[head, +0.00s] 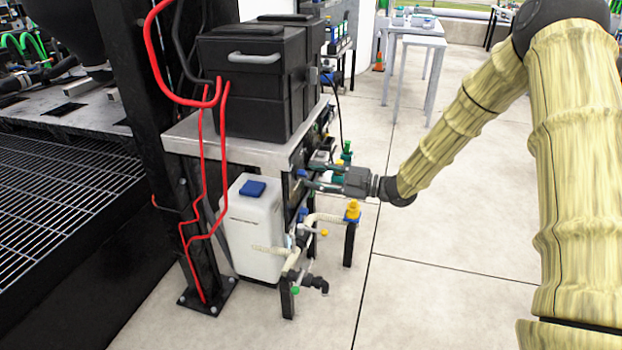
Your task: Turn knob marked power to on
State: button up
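My gripper (318,181) reaches in from the right, level, with its fingertips at the dark panel (296,190) under the grey bench top. Two fingers show with a narrow gap between them. Whether they are open or closed on something at the panel is too small to tell. A small blue part (302,173) shows on the panel right by the fingertips. I cannot tell whether it is the power knob. The panel is seen nearly edge-on, so no marking or knob setting can be read.
Black totes (255,85) stand on the bench top (225,150). A white canister with a blue cap (253,188), pipes (300,245) and a yellow-topped fitting (352,211) are below. Red cables run down a black post (165,150) at left. The floor (440,235) to the right is clear.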

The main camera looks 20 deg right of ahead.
jog(key=shift+x, duration=0.95)
grip_shut()
